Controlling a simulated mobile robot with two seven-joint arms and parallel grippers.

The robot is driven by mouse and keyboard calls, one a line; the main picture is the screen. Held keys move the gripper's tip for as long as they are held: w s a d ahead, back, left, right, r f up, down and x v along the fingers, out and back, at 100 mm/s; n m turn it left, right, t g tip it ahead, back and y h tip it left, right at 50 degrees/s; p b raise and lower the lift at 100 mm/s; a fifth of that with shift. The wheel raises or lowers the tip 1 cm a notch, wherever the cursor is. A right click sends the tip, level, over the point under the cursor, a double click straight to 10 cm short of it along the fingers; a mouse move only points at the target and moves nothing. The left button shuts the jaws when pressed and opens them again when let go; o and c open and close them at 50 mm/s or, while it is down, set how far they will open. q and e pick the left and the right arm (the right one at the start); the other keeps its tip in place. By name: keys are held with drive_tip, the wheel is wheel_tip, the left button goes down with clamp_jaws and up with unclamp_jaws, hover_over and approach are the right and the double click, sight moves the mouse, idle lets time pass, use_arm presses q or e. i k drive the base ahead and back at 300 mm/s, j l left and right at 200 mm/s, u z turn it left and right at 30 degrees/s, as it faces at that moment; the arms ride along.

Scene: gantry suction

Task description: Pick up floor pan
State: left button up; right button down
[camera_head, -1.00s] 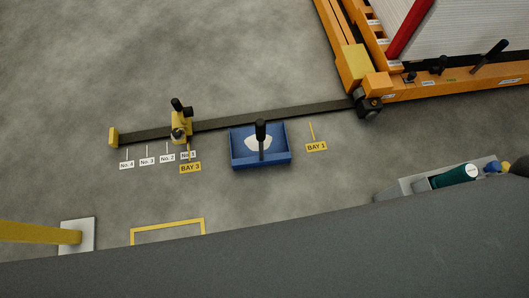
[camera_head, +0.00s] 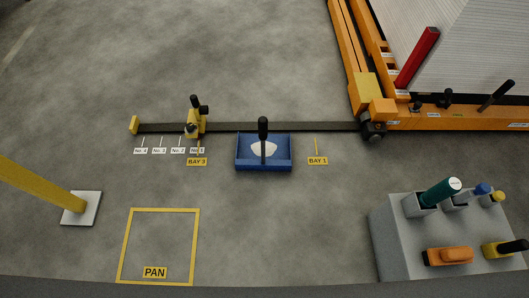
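The floor pan (camera_head: 245,164) is a blue open tray on the concrete floor, beside the dark rail near the middle of the head view. A white patch (camera_head: 271,148) lies inside it, and a black upright handle (camera_head: 263,130) stands at its middle. A yellow floor outline marked PAN (camera_head: 160,211) is at the lower left, with bare floor inside it. Neither of my grippers shows in the view.
A dark rail (camera_head: 285,127) crosses the floor behind the pan, with a yellow clamp (camera_head: 195,124) on it. An orange gantry frame (camera_head: 455,119) stands at the upper right. A grey tool stand (camera_head: 396,241) is at the lower right, a yellow post (camera_head: 45,185) at the left.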

sight(263, 151)
drive_tip(key=i+j, duration=0.25)
drive_tip(key=j, duration=0.15)
drive_tip(key=i+j, duration=0.25)
drive_tip(key=j, duration=0.15)
drive_tip(key=i+j, duration=0.25)
drive_tip(key=j, duration=0.2)
drive_tip(key=z, duration=1.65)
drive_tip(key=i, duration=0.5)
